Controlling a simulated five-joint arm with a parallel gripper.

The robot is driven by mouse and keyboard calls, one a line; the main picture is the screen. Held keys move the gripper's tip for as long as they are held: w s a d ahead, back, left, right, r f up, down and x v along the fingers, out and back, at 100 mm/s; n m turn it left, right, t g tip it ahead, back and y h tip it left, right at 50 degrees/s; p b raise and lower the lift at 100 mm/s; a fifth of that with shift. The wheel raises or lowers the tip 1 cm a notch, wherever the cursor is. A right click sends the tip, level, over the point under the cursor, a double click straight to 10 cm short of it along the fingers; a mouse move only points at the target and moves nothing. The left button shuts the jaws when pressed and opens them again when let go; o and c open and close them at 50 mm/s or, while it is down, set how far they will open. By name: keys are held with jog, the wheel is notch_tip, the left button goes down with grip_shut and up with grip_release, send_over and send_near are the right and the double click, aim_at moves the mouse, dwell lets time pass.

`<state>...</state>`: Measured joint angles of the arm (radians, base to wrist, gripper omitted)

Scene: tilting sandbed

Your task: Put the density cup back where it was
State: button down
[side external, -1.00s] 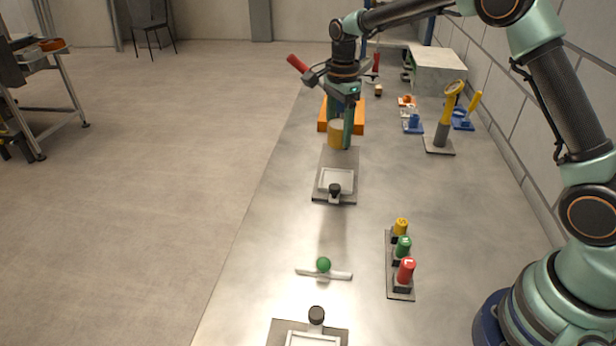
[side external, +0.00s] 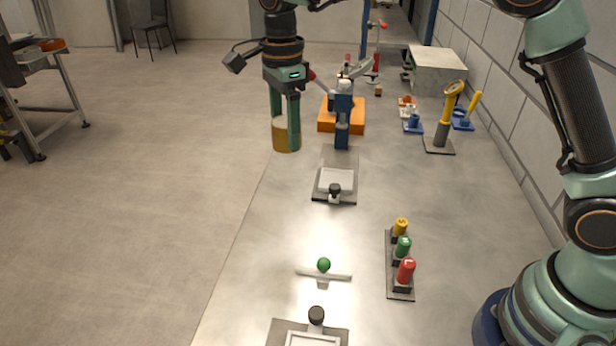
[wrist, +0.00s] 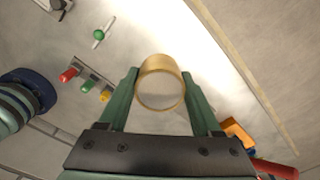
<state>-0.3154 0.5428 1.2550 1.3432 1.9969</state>
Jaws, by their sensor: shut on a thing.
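My gripper (side external: 286,121) is shut on the density cup (side external: 285,137), a tan, brass-coloured cylinder. In the side view it hangs in the air, left of the blue press-like stand (side external: 343,118). In the wrist view the cup (wrist: 160,82) sits between the two green fingers, and its round open end faces the camera. The cup's inside looks pale; I cannot tell whether it holds anything. Its height above the bench is hard to judge.
A dark plate with a white square frame (side external: 335,181) and black knob lies before the stand. An orange block (side external: 327,119) is behind the stand. Red, green and yellow pegs (side external: 403,247) stand on a strip at right. A green ball (side external: 323,264) rests by a white bar (side external: 337,274).

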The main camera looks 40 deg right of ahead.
jog(key=s+a+f, duration=0.1)
jog(key=s+a, duration=0.1)
jog(key=a, duration=0.1)
send_over(281, 235)
notch_tip(281, 235, down, 14)
jog(key=shift+s+f, duration=0.1)
jog(key=shift+f, duration=2.55)
jog(key=shift+f, duration=0.1)
jog(key=shift+c, duration=0.4)
grip_release()
